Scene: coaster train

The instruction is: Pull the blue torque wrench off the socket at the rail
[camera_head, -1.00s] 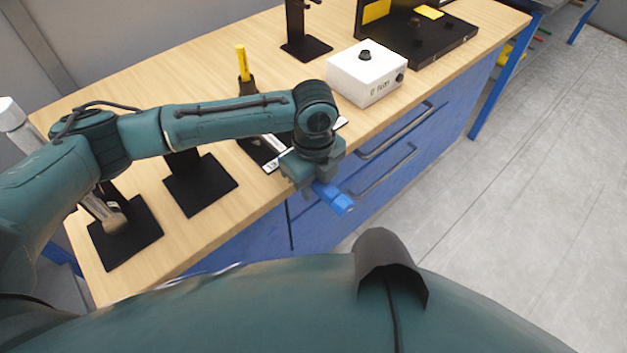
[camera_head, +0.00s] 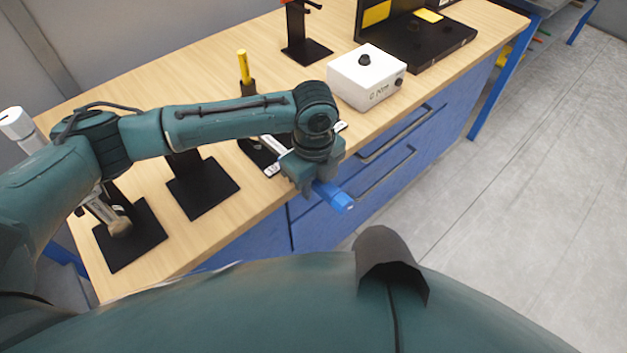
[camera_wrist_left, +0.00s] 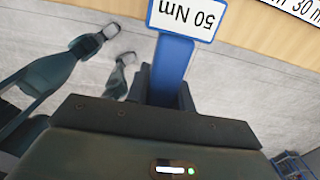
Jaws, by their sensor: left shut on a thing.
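The blue torque wrench (camera_head: 334,197) is gripped by my left gripper (camera_head: 318,182) in front of the bench edge. Its blue end sticks out toward me below the jaws. In the left wrist view the blue wrench shaft (camera_wrist_left: 173,68) runs up from my left gripper (camera_wrist_left: 165,95) to a white label marked 50 Nm, which covers its far end. The silver rail (camera_head: 272,169) shows partly behind my left wrist, on the bench. The socket is hidden, so I cannot tell whether the wrench touches it. My right gripper is not in view.
The wooden bench (camera_head: 232,215) has blue drawers with handles (camera_head: 385,175) just beyond the gripper. A white box with a black knob (camera_head: 367,82) stands right of my wrist. Black stands (camera_head: 203,187) and a yellow-handled item (camera_head: 243,66) are close by. The floor at right is clear.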

